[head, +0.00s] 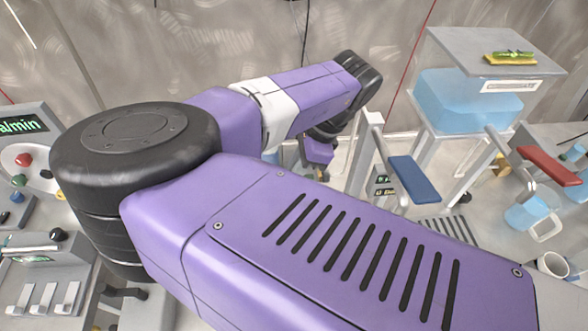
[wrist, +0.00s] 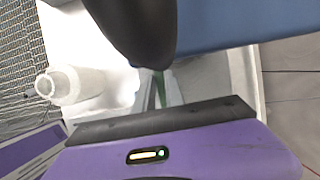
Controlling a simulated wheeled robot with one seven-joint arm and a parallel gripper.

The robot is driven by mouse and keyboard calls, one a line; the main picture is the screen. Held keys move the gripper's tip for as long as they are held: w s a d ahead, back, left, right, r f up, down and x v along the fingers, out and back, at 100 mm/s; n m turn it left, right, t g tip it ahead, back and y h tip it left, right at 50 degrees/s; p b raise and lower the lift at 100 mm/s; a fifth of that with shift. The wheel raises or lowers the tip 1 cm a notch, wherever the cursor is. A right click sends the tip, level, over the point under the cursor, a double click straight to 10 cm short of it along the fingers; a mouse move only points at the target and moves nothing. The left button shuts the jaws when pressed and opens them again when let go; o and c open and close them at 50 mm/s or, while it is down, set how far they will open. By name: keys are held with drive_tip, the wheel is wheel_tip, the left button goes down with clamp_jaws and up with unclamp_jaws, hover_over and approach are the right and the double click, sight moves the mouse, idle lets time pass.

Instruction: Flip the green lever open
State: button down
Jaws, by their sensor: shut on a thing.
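A thin green strip (wrist: 158,88), which I take to be part of the green lever, shows between the pale fingers of my gripper (wrist: 160,92) in the wrist view. The fingers are shut on it. A large dark rounded shape (wrist: 138,30) covers the rest of the lever, so its angle cannot be told. In the head view my purple arm reaches to the back middle and hides the lever. Only a small purple part of my gripper (head: 319,152) shows there.
A blue lever (head: 414,180) stands right of my gripper, with a red lever (head: 549,165) further right. A shelf with a blue tank (head: 465,100) is behind. A control panel (head: 25,165) is at left. A white bottle (wrist: 70,85) is near my gripper in the wrist view.

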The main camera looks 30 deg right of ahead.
sight(307, 177)
drive_tip(key=n+p, duration=0.1)
drive_tip(key=s+n+g+p, duration=0.1)
drive_tip(key=n+p, duration=0.1)
drive_tip(key=shift+r, duration=0.15)
drive_tip(key=shift+s+n+g+p, duration=0.2)
drive_tip(key=shift+n+g+p, duration=0.1)
drive_tip(key=shift+n+p, duration=0.35)
drive_tip(key=shift+s+n+g+p, duration=0.15)
drive_tip(key=shift+n+g+p, duration=0.25)
drive_tip(key=shift+n, duration=0.35)
drive_tip(key=c, duration=1.7)
unclamp_jaws()
drive_tip(key=shift+b+v, duration=0.35)
drive_tip(key=shift+v, duration=3.4)
drive_tip(key=shift+d, duration=0.1)
